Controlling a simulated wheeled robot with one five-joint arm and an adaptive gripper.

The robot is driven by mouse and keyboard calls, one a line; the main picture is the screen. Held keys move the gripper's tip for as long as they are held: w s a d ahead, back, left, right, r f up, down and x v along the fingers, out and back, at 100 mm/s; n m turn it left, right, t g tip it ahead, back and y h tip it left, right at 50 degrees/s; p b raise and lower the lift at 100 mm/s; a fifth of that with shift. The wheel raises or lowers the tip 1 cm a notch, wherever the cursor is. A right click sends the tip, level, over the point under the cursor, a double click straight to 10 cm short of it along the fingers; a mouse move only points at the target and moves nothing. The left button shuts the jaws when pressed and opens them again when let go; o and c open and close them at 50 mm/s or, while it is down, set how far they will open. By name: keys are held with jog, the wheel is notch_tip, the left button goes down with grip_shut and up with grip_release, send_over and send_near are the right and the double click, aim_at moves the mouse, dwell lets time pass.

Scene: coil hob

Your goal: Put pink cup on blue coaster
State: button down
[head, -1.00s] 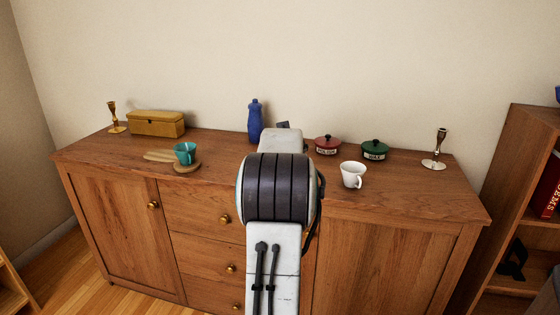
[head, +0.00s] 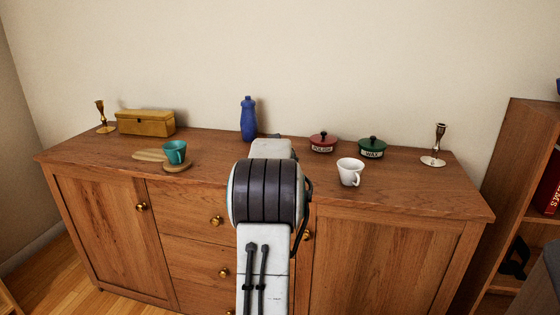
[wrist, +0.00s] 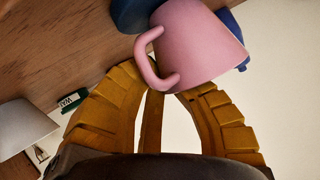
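The pink cup (wrist: 203,45) fills the upper middle of the wrist view, its handle facing my fingers. My gripper (wrist: 165,92) has yellow ribbed fingers that converge at the cup's handle side. The cup covers the fingertips, and the gripper appears shut on it; the exact contact is hidden. A dark blue round piece, apparently the blue coaster (wrist: 130,14), shows at the top edge beside the cup's base, partly covered by the cup. I cannot tell whether they touch. In the head view my arm hides the cup, coaster and gripper.
On the wooden cabinet a blue bottle (head: 249,120) stands behind my arm. A white cup (head: 350,172), a red tin (head: 323,143) and a green tin (head: 372,148) are to the right. A teal cup (head: 175,152) and a yellow box (head: 146,123) are to the left.

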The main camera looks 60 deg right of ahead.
jog(key=shift+f, duration=0.1)
jog(key=c, duration=1.4)
grip_release()
jog(key=v, duration=1.2)
